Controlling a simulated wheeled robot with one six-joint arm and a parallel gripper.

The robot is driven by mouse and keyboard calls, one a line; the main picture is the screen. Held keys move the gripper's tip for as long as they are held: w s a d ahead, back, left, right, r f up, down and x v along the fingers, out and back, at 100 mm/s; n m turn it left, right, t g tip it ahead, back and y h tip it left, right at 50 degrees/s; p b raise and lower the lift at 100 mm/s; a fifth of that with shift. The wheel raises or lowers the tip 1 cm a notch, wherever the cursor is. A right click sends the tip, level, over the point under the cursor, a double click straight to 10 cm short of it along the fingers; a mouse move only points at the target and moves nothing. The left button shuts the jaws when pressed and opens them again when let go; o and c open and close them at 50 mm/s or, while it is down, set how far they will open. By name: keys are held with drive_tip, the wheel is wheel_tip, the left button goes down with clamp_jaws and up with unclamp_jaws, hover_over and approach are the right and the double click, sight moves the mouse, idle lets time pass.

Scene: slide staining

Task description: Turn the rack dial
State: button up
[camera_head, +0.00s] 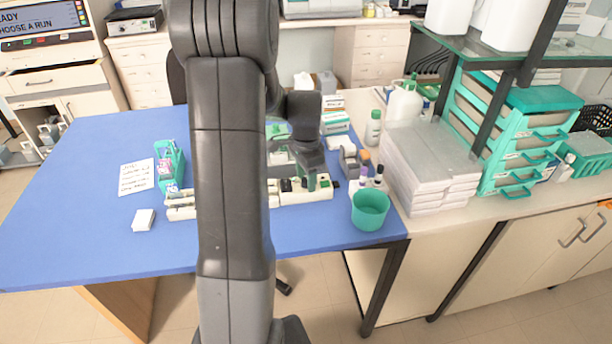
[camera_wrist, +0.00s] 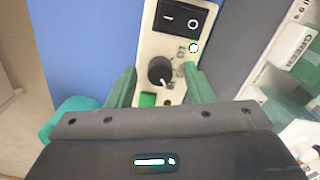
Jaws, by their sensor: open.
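The rack (camera_head: 310,194) is a long cream strip on the blue table, partly hidden behind my arm. In the wrist view its end panel (camera_wrist: 150,45) carries the dial (camera_wrist: 160,70), a round black knob with a light pointer mark. The black rocker switch (camera_wrist: 182,17), a small lit white round spot and a green square (camera_wrist: 148,99) are on the same panel. My gripper (camera_wrist: 162,82) is open, its green fingers on either side of the dial with gaps visible. In the head view my gripper (camera_head: 316,181) is over the right part of the rack.
A teal cup (camera_head: 370,209) stands at the table's right front edge, with small bottles (camera_head: 364,172) behind it. Stacked white boxes (camera_head: 428,168) stand farther right. A teal holder (camera_head: 169,166) and a white paper (camera_head: 136,178) are at left.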

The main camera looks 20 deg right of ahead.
drive_tip(key=c, duration=1)
drive_tip(key=shift+n, duration=0.4)
drive_tip(key=n, duration=0.4)
drive_tip(key=shift+b, duration=0.4)
drive_tip(key=n, duration=1)
drive_tip(key=shift+b, duration=0.35)
drive_tip(key=n, duration=0.5)
